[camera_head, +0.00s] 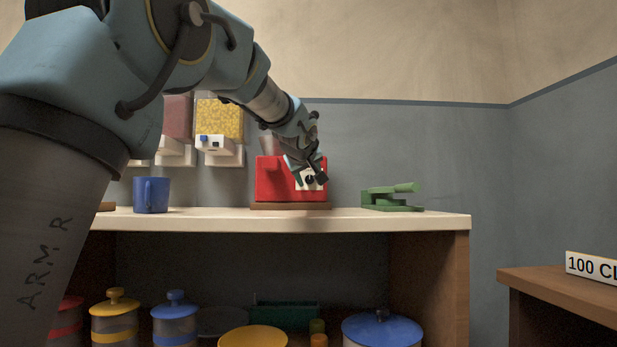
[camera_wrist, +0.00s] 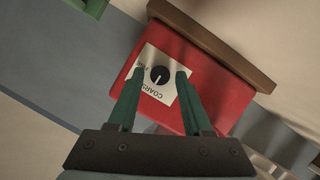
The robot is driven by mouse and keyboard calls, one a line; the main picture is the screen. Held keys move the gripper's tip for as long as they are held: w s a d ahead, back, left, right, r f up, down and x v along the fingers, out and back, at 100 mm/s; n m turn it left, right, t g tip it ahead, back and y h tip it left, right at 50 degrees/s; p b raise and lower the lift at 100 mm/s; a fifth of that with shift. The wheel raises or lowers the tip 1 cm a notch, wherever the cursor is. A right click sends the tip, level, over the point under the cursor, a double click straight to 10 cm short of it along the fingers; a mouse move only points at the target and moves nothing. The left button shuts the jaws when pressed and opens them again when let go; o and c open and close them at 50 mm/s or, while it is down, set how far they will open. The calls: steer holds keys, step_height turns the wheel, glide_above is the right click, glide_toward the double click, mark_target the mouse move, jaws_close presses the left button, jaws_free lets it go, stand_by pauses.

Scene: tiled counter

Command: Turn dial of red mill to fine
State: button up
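The red mill (camera_head: 277,179) stands on its brown base on the counter and fills the middle of the wrist view (camera_wrist: 185,55). Its black dial (camera_wrist: 160,75) sits on a white plate. A white mark on the dial points toward the bottom of the wrist picture. "COARSE" is partly readable below the dial; a smaller word at the plate's upper left is partly hidden. My gripper (camera_wrist: 158,74) is open, its green fingers to either side of the dial in the picture. I cannot tell whether they touch it. In the head view my gripper (camera_head: 313,177) is at the mill's front.
A green press-like tool (camera_head: 392,199) lies right of the mill. A blue mug (camera_head: 151,195) stands to its left. Dispensers (camera_head: 220,125) hang on the wall behind. The counter (camera_head: 210,216) between mug and mill is clear.

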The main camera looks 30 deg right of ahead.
jaws_close()
steer(key=shift+m, duration=0.3)
stand_by(0.3)
steer(key=m+y+b, duration=0.2)
steer(key=shift+d+m+t, duration=0.2)
steer(key=shift+m+t, duration=0.1)
steer(key=shift+t, duration=0.1)
steer(key=m+y, duration=0.1)
steer(key=m+t+y+b, duration=0.1)
steer(key=m, duration=0.1)
steer(key=shift+s+d, duration=0.15)
steer(key=m+b, duration=0.1)
steer(key=m, duration=0.1)
steer(key=m+t+y+b, duration=0.1)
steer(key=shift+d+f+m+t+y, duration=0.2)
steer(key=shift+m+t+y, duration=0.1)
steer(key=shift+m, duration=0.1)
steer(key=shift+s+m+t+y+b, duration=0.1)
steer(key=shift+m+t+y+b, duration=0.45)
steer(key=shift+m, duration=0.85)
